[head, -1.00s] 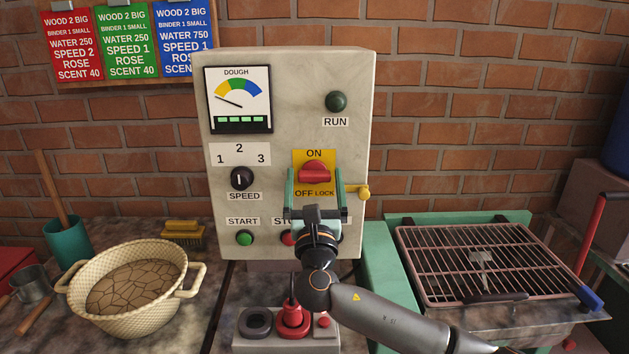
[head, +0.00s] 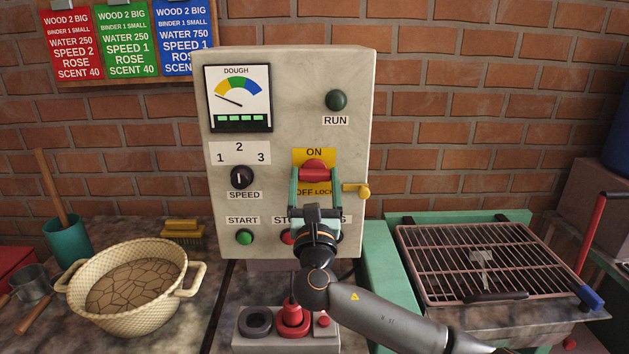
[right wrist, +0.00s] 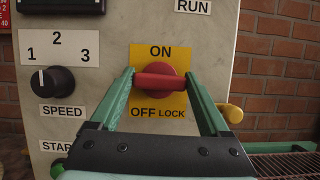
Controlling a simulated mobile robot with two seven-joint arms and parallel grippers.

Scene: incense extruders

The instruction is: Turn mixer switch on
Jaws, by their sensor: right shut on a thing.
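The mixer switch (head: 314,171) is a red rotary knob on a yellow plate marked ON above and OFF LOCK below, on the front of the pale control box (head: 290,120). Its red handle bar lies across, level, in the right wrist view (right wrist: 160,82). My right gripper (head: 315,176) comes from below, its green fingers on the left and right ends of the bar, shut on the knob. The gripper's body hides part of the STOP button (head: 288,238) and its label. My left gripper is not in view.
A yellow lever (head: 357,190) sticks out right of the switch. The speed knob (head: 241,177) and green start button (head: 244,238) are to its left. A basket-like bowl (head: 130,290) stands at left, a grill rack (head: 485,260) at right. The run lamp (head: 336,101) looks dark.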

